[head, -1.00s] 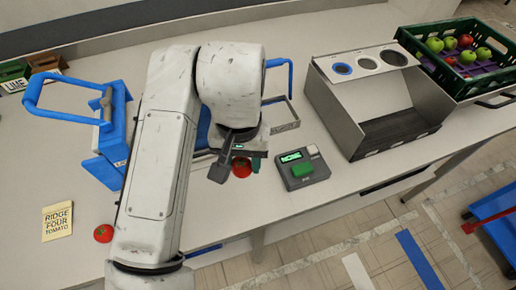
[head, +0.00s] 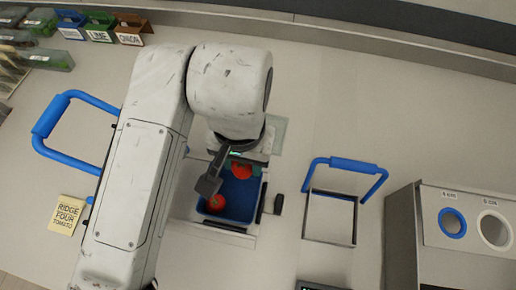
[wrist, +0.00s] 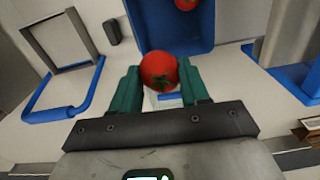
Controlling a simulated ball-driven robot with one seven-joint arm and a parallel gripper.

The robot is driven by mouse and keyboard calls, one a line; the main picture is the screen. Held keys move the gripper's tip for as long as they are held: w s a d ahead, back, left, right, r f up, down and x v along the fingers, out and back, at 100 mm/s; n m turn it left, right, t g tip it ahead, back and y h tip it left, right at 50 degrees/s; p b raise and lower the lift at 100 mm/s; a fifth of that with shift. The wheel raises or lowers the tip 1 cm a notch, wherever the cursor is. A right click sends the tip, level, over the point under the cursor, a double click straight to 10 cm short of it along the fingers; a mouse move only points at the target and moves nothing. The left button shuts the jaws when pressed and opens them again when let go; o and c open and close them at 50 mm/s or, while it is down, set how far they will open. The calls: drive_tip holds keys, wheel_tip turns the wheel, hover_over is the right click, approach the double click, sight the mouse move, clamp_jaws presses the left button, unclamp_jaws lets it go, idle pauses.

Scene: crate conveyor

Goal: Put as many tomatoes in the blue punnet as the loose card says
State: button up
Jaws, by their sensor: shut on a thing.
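The blue punnet (head: 238,212) sits below my gripper in the head view, partly hidden by my arm. A red tomato (head: 216,203) lies in it. My gripper (wrist: 161,84) is shut on another red tomato (wrist: 159,70), held between green fingertips. In the head view this held tomato (head: 242,170) appears over the punnet's far part. The wrist view shows the punnet (wrist: 168,28) beyond the held tomato, with a tomato (wrist: 186,3) at the top edge. The loose card (head: 67,214) lies at left and reads "RIDGE FOUR TOMATO".
A grey frame with a blue handle (head: 345,165) stands right of the punnet. Another blue handle (head: 48,118) is at left, its base behind my arm. A metal box with round holes (head: 470,205) stands far right. Labelled bins (head: 100,27) are at the back left.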

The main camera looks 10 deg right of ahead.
drive_tip(key=shift+w+f, duration=0.1)
drive_tip(key=shift+f, duration=0.1)
drive_tip(key=shift+f+b, duration=0.95)
drive_tip(key=shift+b, duration=0.1)
drive_tip(key=shift+f+b, duration=1.7)
drive_tip(key=shift+f, duration=0.6)
drive_tip(key=o, duration=1.1)
drive_tip(key=shift+r, duration=0.1)
drive_tip(key=shift+r+p, duration=3.05)
drive_tip(key=shift+r, duration=0.4)
